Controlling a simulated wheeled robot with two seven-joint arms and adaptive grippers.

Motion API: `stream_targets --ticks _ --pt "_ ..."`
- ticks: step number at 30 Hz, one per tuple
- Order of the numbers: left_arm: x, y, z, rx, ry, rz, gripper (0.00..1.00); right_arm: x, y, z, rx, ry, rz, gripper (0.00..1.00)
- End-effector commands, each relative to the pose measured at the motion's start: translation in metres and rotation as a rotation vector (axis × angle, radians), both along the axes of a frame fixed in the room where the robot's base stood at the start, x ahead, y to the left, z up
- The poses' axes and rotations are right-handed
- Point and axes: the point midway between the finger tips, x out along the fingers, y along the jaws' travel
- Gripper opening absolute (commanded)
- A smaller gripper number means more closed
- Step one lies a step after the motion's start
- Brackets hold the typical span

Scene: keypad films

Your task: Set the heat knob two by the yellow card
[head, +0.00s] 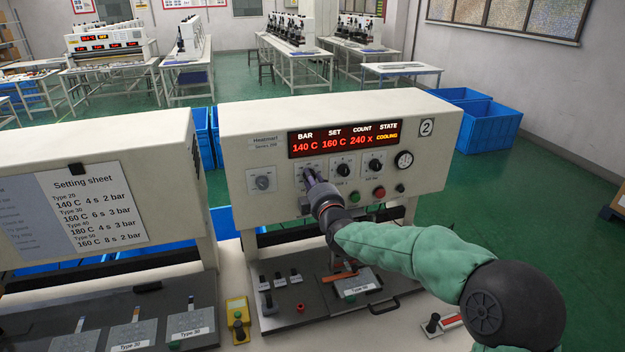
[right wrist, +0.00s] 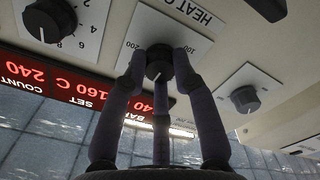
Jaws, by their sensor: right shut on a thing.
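The heat knob (right wrist: 159,62) is a black dial on a white plate marked HEAT, 100 and 200, upside down in the right wrist view. My right gripper (right wrist: 155,80) is shut on it, with its fingers around the knob. In the head view my right gripper (head: 318,192) covers the knob on press two (head: 240,150). The red display (head: 345,138) reads bar 140 C, set 160 C, count 240 x, state cooling. The setting sheet (head: 95,205) lists types with heat, time and bar. I cannot make out a yellow card. My left gripper is out of view.
Other dials (head: 342,168) sit right of my gripper, with green and red buttons below. A yellow button box (head: 237,318) stands on the bench. A labelled plate (head: 352,283) lies under the press. Blue crates (head: 490,125) stand behind on the right.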

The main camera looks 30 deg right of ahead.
Motion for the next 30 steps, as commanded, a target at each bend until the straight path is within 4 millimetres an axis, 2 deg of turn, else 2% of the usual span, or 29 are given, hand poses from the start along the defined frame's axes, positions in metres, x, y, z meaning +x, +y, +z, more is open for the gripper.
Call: stream_targets --ticks 20,21,23,24,30 --pt "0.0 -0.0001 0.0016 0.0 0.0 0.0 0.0 -0.0001 0.0009 -0.0045 -0.063 0.025 0.002 0.0" --pt "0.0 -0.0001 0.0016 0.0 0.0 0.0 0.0 -0.0001 0.0009 -0.0045 -0.063 0.025 0.002 0.31" --pt "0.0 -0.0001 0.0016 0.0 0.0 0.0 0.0 -0.0001 0.0008 -0.0044 -0.063 0.024 0.001 0.48" --pt "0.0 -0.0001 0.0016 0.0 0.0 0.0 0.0 -0.0001 0.0007 -0.004 -0.063 0.023 0.002 0.52" --pt "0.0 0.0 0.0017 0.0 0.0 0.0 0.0 0.0 0.0003 -0.002 -0.064 0.02 0.001 0.52"
